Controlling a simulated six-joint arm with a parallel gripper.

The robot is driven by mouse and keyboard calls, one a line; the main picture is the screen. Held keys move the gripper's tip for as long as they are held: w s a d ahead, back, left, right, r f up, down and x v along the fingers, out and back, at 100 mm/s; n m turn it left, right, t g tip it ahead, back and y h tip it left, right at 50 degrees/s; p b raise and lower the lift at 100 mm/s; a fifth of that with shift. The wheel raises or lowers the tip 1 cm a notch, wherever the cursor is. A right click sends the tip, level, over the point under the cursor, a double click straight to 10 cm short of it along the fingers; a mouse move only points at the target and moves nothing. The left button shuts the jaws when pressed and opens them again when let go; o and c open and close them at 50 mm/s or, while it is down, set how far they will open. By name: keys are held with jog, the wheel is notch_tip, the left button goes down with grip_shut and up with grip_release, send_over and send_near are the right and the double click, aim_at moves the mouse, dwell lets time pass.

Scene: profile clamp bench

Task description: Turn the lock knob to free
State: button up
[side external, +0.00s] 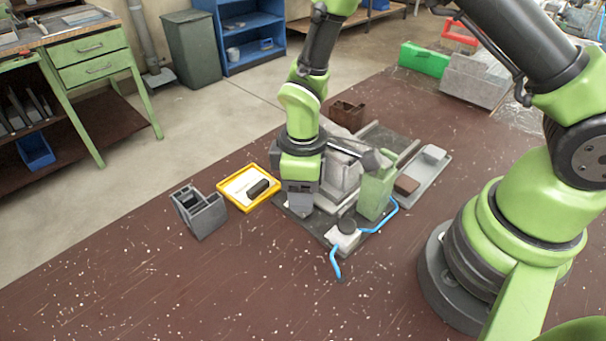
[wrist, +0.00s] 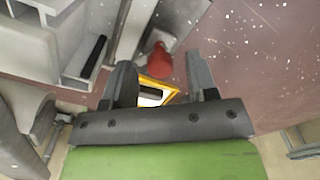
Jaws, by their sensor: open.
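A red, rounded knob (wrist: 158,62), which looks like the lock knob, shows in the wrist view on the end of a grey part. It lies between the lines of my two dark fingers. My gripper (wrist: 161,68) is open with nothing held, and I cannot tell whether a finger touches the knob. In the side view my gripper (side external: 298,207) points down at the left front of the grey clamp (side external: 342,175) on its dark base plate (side external: 318,228). The knob is hidden there behind my gripper. Its turned position cannot be told.
A yellow-rimmed tray (side external: 223,196) and a grey divided bin (side external: 202,212) stand left of my gripper. A green canister (side external: 376,192), a light box (side external: 343,237) with a blue hose (side external: 379,226), and a grey tray (side external: 428,179) stand right. The front bench is clear.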

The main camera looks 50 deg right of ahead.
notch_tip(320, 180, up, 10)
jog(key=shift+f, duration=0.15)
dwell(0.4)
jog(key=m, duration=0.5)
jog(key=f+m, duration=0.1)
jog(key=m, duration=0.2)
jog(key=shift+d, duration=0.25)
jog(key=f, duration=0.9)
jog(key=shift+a, duration=0.2)
